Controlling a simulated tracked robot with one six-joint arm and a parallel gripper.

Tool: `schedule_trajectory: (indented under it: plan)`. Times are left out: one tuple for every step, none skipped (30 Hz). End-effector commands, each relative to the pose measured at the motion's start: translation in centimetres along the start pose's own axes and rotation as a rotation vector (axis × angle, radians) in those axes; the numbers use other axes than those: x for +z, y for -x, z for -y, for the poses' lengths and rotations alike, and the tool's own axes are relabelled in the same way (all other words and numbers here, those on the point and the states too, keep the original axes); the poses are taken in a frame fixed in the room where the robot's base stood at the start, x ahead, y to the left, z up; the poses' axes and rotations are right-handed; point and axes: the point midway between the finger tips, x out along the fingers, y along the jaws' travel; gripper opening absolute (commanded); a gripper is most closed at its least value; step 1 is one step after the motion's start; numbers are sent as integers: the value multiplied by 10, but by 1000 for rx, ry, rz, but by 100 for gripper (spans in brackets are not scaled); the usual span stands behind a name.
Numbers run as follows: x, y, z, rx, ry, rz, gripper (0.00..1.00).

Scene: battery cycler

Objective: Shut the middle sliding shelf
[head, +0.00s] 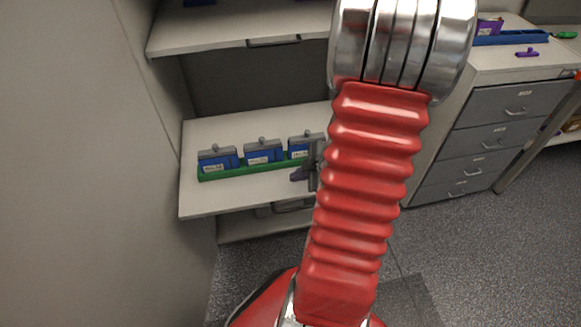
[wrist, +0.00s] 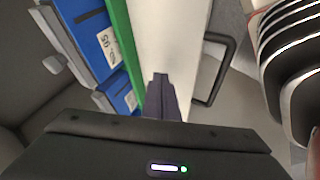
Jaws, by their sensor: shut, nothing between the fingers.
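The middle sliding shelf (head: 230,198) is a pale board that stands pulled out of its cabinet, below another pale shelf. Its dark handle (head: 292,207) hangs at the front edge, partly hidden by my arm. In the wrist view the shelf (wrist: 170,40) runs up the middle, with the bar handle (wrist: 228,70) to its right. My gripper (head: 298,174) is shut and empty, near the right part of the shelf and apart from the handle. In the wrist view its dark fingertips (wrist: 160,80) overlap the shelf near its front edge; I cannot tell whether they touch it.
A green rack (head: 245,170) with blue battery holders (head: 263,152) sits on the shelf. An upper shelf (head: 210,32) with its own handle (head: 273,41) juts out above. A grey drawer cabinet (head: 490,140) stands at right. The speckled floor (head: 455,240) in front of it is clear.

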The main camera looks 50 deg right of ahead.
Motion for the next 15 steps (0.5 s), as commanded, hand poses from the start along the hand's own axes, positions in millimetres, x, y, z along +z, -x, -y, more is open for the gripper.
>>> schedule_trajectory:
  plan:
    - [0,-6,0,-2,0,-2,0]
    - [0,-9,0,-2,0,-2,0]
    - [-1,-13,0,-2,1,-3,0]
    - [-1,-16,0,-2,0,-3,0]
    - [-1,-20,0,-2,0,-2,0]
    - [0,-24,0,-2,0,-2,0]
    - [0,-26,-3,-1,1,-2,0]
    - [-1,-28,-8,0,3,-2,0]
    - [-1,-31,-14,0,4,-1,0]
    - [-1,-32,-17,0,4,-1,0]
    - [-1,-34,-20,0,4,-1,0]
    - [0,-36,-24,0,3,-1,0]
    - [0,-38,-27,-1,3,-1,0]
    - [-1,-39,-29,-1,3,-1,0]
    - [-1,-40,-32,0,2,-1,0]
